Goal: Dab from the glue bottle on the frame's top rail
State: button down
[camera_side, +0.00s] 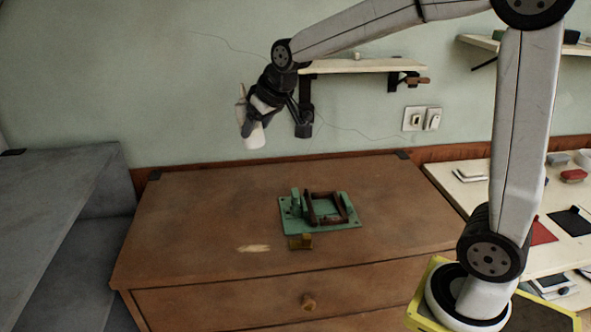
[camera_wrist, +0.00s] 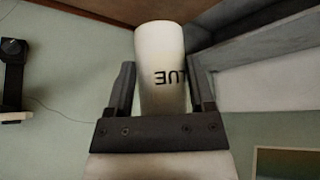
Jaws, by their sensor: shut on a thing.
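My gripper (camera_side: 262,117) is shut on the white glue bottle (camera_side: 254,135), raised well above the chest top and behind and left of the frame. In the wrist view the glue bottle (camera_wrist: 160,60) stands between the two dark fingers of my gripper (camera_wrist: 162,95), with part of its black lettering, "LUE", showing. In the side view the bottle looks tilted, and I cannot make out its nozzle clearly. The dark brown frame (camera_side: 330,208) sits on a green fixture plate (camera_side: 352,227) on the chest top, apart from the bottle.
A wall shelf (camera_side: 365,66) is right of my gripper. A white table (camera_side: 470,190) with several items stands right. A grey piece (camera_side: 60,190) stands left.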

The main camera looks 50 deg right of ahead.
jog(key=s+d+f+n+g, duration=0.5)
jog(key=s+d+f, duration=0.1)
jog(key=d, duration=0.1)
notch_tip(320, 180, up, 7)
jog(key=n+g+h, duration=0.2)
jog(key=n+h, duration=1.1)
jog(key=h, duration=0.3)
send_over(345, 210)
notch_tip(345, 210, down, 19)
jog(key=h, duration=0.2)
jog(key=shift+f, duration=0.2)
jog(key=shift+w, duration=0.1)
jog(key=shift+f, duration=2.65)
jog(key=shift+f, duration=0.45)
jog(key=shift+r, duration=0.1)
